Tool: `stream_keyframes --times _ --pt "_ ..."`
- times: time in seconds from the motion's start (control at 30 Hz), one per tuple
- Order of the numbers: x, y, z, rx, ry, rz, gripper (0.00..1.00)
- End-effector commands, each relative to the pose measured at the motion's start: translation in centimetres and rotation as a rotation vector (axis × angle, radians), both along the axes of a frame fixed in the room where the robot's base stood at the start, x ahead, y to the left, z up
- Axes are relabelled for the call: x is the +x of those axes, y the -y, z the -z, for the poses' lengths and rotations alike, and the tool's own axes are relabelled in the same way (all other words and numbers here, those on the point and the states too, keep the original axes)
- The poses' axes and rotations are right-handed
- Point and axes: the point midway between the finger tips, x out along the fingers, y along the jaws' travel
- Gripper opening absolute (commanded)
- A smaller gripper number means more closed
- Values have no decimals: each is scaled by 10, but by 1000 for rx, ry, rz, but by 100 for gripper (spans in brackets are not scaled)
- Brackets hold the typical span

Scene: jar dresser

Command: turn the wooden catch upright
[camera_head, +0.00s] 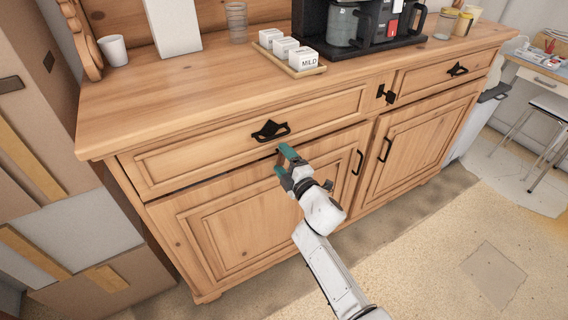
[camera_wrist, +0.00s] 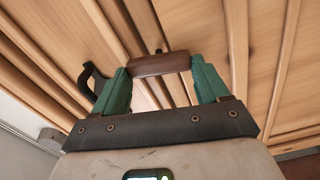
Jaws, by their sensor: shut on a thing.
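The wooden catch (camera_wrist: 158,65) is a small dark brown bar in the wrist view. It lies crosswise between the two green fingertips of my gripper (camera_wrist: 160,74), with a finger against each end. My gripper is shut on it. In the head view my gripper (camera_head: 284,161) is at the dresser front, just under the drawer with the black pull (camera_head: 270,131) and near the top of the left door (camera_head: 232,215). The catch cannot be made out there, so its tilt against the dresser is hard to tell.
The dresser top (camera_head: 180,95) holds a tray of small boxes (camera_head: 290,54), a coffee machine (camera_head: 362,25) and a white cup (camera_head: 114,50). Black door handles (camera_head: 358,162) stick out to the right of my gripper. Boards (camera_head: 75,235) stand at the left. The floor (camera_head: 440,265) at right is clear.

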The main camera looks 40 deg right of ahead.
Motion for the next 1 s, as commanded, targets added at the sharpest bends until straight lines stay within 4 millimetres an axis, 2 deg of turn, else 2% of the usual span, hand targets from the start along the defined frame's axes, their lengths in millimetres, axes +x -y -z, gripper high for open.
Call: stream_keyframes --times 0.4,0.97,1.0 --pt "0 -1 3 -192 -57 -2 44" --pt "0 -2 3 -224 -67 -3 44" --pt "0 -2 3 -224 -67 -3 75"
